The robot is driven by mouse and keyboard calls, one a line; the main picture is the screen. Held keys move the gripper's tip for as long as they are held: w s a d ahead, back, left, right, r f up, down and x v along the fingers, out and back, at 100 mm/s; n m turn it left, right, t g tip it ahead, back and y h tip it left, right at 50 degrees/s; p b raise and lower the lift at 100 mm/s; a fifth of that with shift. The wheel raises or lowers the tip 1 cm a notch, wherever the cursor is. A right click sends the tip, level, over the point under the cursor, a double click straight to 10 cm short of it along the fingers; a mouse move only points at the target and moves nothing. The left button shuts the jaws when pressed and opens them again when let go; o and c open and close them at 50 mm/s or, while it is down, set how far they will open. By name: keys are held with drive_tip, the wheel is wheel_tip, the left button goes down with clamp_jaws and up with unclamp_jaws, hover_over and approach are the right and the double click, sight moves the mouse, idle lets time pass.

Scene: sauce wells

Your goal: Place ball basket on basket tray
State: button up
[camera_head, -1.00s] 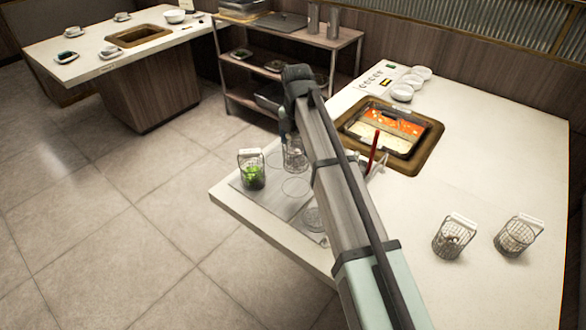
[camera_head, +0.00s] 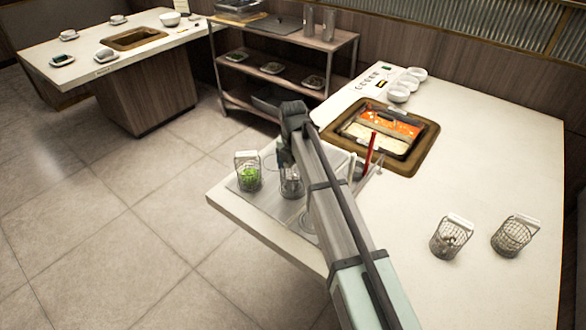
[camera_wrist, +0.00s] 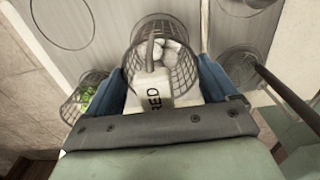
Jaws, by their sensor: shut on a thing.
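My gripper (camera_wrist: 160,95) has blue fingers shut on the ball basket (camera_wrist: 183,75), a wire mesh basket holding white balls, with a white lettered handle tag. In the head view the basket (camera_head: 291,184) is upright, partly hidden by my arm, over the basket tray (camera_head: 268,205). The tray is a flat grey plate with ring marks on the counter. I cannot tell whether the basket touches it. A basket with green contents (camera_head: 248,176) stands at the tray's left end; it also shows in the wrist view (camera_wrist: 84,97).
Two more wire baskets stand on the counter's right, one with dark contents (camera_head: 450,238) and one beside it (camera_head: 513,237). A divided hotpot (camera_head: 386,130) sits in a brown frame behind, with a red-handled utensil (camera_head: 370,150) close to my arm. White bowls (camera_head: 399,95) stand beyond.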

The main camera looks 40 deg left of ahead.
drive_tip(key=shift+f, duration=0.25)
drive_tip(key=o, duration=1.4)
drive_tip(key=shift+o, duration=0.2)
wheel_tip(320, 180, up, 12)
drive_tip(key=shift+r, duration=0.2)
